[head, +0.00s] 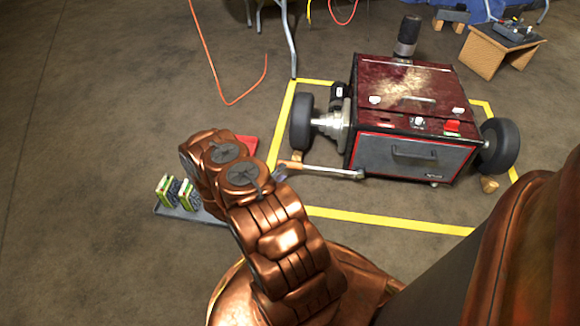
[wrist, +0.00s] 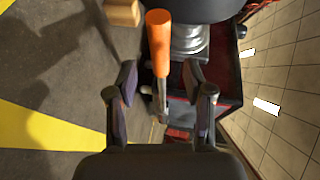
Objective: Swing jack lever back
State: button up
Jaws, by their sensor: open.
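The jack lever (head: 325,169) reaches out left, low along the front of a dark red wheeled machine (head: 375,148). It has a grey shaft and an orange grip, partly hidden by my arm in the head view. In the wrist view the lever's orange grip (wrist: 158,35) is large and close, in line with the gap between my fingers. My gripper (wrist: 160,82) is open, with one finger on each side of the lever. I cannot tell whether either finger touches it. In the head view my arm hides most of the gripper.
Yellow floor tape (head: 390,221) frames the machine, whose wheel (head: 302,122) stands close behind the lever. A grey tray (head: 176,211) with green-and-white boxes lies left of my arm, near a red item (head: 246,145). An orange cable (head: 216,75) lies behind. The left floor is clear.

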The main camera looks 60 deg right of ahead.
aim_at(290, 165)
jog(key=shift+b+x, duration=1.4)
jog(key=shift+x, duration=2)
grip_shut()
